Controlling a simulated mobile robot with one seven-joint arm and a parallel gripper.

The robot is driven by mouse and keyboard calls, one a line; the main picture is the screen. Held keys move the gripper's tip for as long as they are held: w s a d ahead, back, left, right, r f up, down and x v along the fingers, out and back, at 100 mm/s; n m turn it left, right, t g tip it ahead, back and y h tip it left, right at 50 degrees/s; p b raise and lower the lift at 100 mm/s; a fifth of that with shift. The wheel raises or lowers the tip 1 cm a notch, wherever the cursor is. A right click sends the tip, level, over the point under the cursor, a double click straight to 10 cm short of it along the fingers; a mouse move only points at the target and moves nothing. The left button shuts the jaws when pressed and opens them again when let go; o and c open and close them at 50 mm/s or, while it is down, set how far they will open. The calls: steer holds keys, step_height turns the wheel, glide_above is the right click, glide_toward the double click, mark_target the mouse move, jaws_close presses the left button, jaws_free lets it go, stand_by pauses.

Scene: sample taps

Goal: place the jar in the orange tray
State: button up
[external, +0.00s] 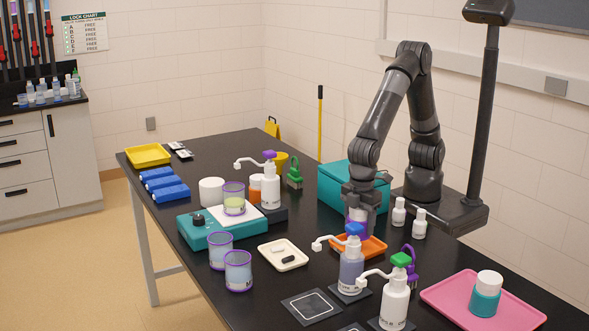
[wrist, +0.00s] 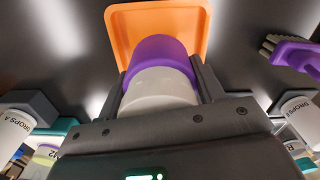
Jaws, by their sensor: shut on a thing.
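The orange tray (external: 374,250) lies on the black table below the jar. It also shows in the wrist view (wrist: 128,22), behind the purple end. The jar appears upright over the tray; I cannot tell whether it touches the tray's floor.
A teal box (external: 340,188) stands just behind. Pump bottles with blue (external: 351,268) and green (external: 396,300) tops stand in front. Two small white bottles (external: 398,212) and a purple brush (external: 411,268) are to the right. A pink tray (external: 445,300) holds a teal jar (external: 485,298).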

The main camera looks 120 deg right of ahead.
steer(key=shift+f, duration=2)
steer(key=shift+f, duration=0.15)
steer(key=o, duration=1)
steer(key=shift+c, duration=0.2)
